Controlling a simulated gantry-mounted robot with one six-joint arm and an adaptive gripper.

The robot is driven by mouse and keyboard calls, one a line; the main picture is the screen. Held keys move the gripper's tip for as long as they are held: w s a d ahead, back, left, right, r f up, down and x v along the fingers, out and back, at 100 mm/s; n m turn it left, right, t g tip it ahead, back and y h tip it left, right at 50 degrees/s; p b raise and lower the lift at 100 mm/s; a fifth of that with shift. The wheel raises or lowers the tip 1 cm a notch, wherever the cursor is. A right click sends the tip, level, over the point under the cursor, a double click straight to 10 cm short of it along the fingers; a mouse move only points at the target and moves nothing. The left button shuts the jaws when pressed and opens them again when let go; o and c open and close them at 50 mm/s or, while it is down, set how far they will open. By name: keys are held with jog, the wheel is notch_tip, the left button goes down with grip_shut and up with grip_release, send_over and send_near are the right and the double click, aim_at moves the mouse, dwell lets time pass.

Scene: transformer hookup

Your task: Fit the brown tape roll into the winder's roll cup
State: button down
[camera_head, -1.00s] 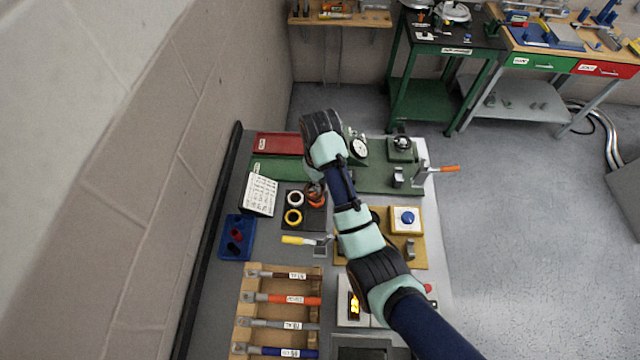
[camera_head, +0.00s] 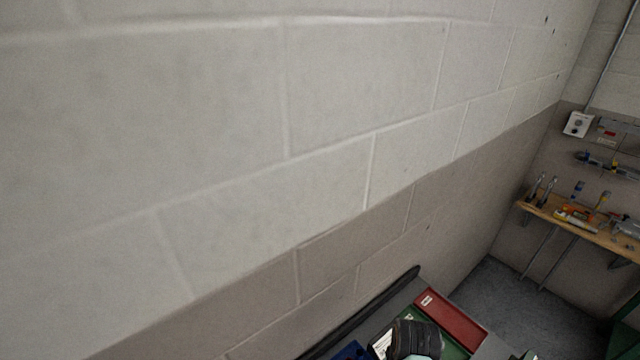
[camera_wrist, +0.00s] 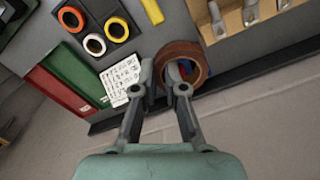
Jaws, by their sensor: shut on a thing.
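The brown tape roll (camera_wrist: 195,54) is in my gripper (camera_wrist: 163,78) in the wrist view. The fingers pinch the left side of its ring wall, and the roll sticks out to the right of them. Through its hole I see bits of blue and red behind it.
A dark pad (camera_wrist: 123,13) holds orange, white and yellow rolls. A white card (camera_wrist: 122,80), green tray (camera_wrist: 75,73) and red tray (camera_wrist: 52,93) lie left. A wooden tool rack (camera_wrist: 235,18) is upper right. A block wall (camera_head: 330,200) fills much of the head view.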

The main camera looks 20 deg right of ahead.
jog(key=w+a+r+n+p, duration=0.1)
jog(key=a+n, duration=0.3)
jog(key=a, duration=0.9)
jog(key=a+r+n+p, duration=0.1)
jog(key=a+n+p, duration=0.2)
jog(key=a, duration=1)
jog(key=shift+w+a+n, duration=0.35)
jog(key=shift+n, duration=0.35)
jog(key=shift+d, duration=0.1)
